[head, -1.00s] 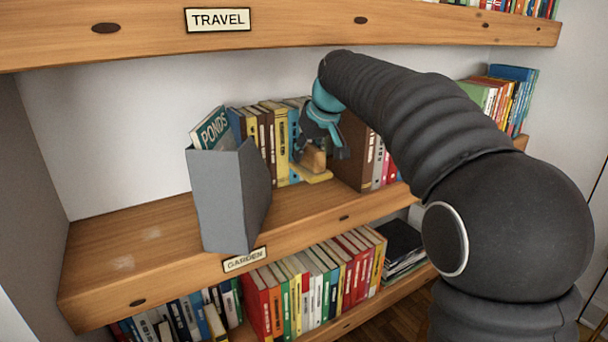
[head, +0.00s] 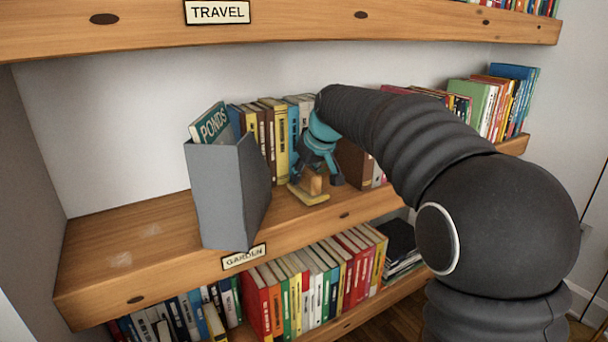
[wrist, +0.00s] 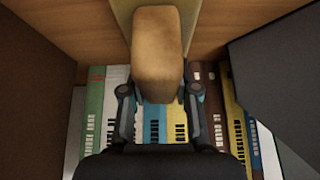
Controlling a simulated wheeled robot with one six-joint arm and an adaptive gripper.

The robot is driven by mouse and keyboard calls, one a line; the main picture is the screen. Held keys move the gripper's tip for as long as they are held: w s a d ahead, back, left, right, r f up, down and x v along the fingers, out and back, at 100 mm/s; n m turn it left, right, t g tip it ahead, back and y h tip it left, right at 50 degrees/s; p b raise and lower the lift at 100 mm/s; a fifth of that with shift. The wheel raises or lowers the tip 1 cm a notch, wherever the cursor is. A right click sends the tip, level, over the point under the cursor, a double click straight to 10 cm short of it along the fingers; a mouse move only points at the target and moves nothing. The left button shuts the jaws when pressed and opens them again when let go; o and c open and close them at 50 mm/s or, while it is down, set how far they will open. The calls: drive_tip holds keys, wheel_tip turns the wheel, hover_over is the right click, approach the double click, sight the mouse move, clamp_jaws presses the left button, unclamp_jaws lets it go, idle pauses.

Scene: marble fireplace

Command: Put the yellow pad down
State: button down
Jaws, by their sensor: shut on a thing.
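The yellow pad (head: 308,194) is a thin flat piece with a tan block (head: 312,183) standing on it as a grip. My gripper (head: 322,174) is shut on the tan block, above the middle shelf near its front edge. In the wrist view, my gripper's fingers (wrist: 159,92) flank the tan block (wrist: 158,50), and part of the yellow pad (wrist: 121,16) shows behind it. I cannot tell whether the pad touches the shelf or hangs just above it.
A grey file box (head: 222,195) holding a "PONDS" book (head: 209,122) stands left of the pad on the middle shelf (head: 145,240). A book row (head: 281,140) stands behind, and a brown upright (head: 353,165) to the right. The shelf's left end is clear.

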drive_tip(key=shift+f, duration=0.2)
drive_tip(key=c, duration=0.9)
unclamp_jaws()
drive_tip(key=shift+o, duration=0.2)
drive_tip(key=shift+r, duration=0.1)
